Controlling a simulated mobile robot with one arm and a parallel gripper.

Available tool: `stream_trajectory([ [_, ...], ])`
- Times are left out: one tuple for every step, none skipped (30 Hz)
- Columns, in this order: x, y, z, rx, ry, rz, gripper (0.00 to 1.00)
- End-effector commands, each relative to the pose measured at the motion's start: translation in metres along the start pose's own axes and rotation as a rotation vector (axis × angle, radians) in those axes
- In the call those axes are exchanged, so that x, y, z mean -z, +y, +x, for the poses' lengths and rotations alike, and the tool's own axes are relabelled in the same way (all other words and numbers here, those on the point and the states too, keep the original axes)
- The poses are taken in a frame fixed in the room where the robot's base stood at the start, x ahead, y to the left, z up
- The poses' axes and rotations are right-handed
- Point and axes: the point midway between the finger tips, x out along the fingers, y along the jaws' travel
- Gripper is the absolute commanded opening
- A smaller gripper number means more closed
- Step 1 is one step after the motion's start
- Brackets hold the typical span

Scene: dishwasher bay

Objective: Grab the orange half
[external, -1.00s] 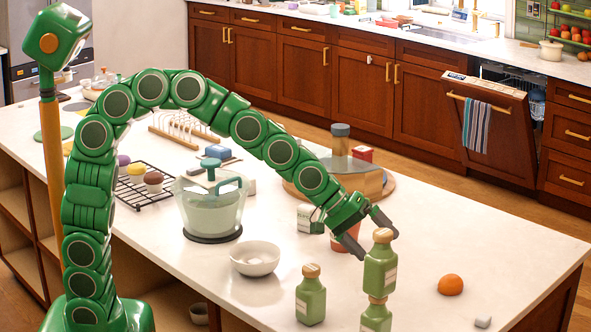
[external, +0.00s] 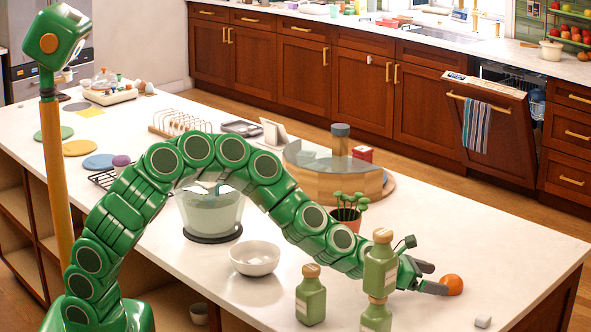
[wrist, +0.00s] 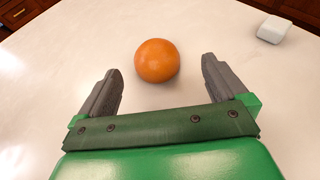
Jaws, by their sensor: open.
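The orange half (external: 452,284) rests on the white countertop near its right end. In the wrist view it shows as a round orange shape (wrist: 157,60), just beyond the fingertips and a little left of the middle of the gap. My gripper (external: 432,278) is low over the counter, open and empty, pointing at the orange half. In the wrist view the two grey fingers of my gripper (wrist: 160,75) are spread wide on either side. In the external view one fingertip overlaps the orange half's edge; I cannot tell there whether they touch.
A small white block (external: 483,321) lies near the counter's front edge. A white bowl (external: 254,258) and a potted plant (external: 346,214) stand further left. Counter around the orange half is clear.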

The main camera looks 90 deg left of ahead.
Motion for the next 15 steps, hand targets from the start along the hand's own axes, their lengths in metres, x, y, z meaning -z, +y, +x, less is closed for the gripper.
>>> stream_trajectory([
  [0.004,0.003,0.002,-0.011,0.001,-0.022,1.00],
  [0.005,0.004,0.003,-0.016,0.001,-0.033,1.00],
  [0.006,0.005,0.004,-0.021,0.000,-0.042,1.00],
  [0.007,0.006,0.005,-0.023,-0.001,-0.046,1.00],
  [0.007,0.006,0.006,-0.024,-0.001,-0.047,1.00],
  [0.006,0.006,0.007,-0.024,-0.002,-0.048,1.00],
  [0.006,0.007,0.008,-0.024,-0.002,-0.048,1.00],
  [0.006,0.007,0.010,-0.024,-0.002,-0.048,1.00],
  [0.006,0.007,0.013,-0.025,-0.003,-0.046,1.00],
  [0.005,0.007,0.015,-0.025,-0.004,-0.045,1.00],
  [0.005,0.007,0.017,-0.026,-0.004,-0.045,1.00],
  [0.004,0.008,0.020,-0.026,-0.006,-0.045,1.00],
  [0.004,0.008,0.023,-0.026,-0.006,-0.044,1.00],
  [0.004,0.007,0.026,-0.026,-0.005,-0.043,1.00],
  [0.005,0.007,0.029,-0.026,-0.004,-0.043,1.00],
])
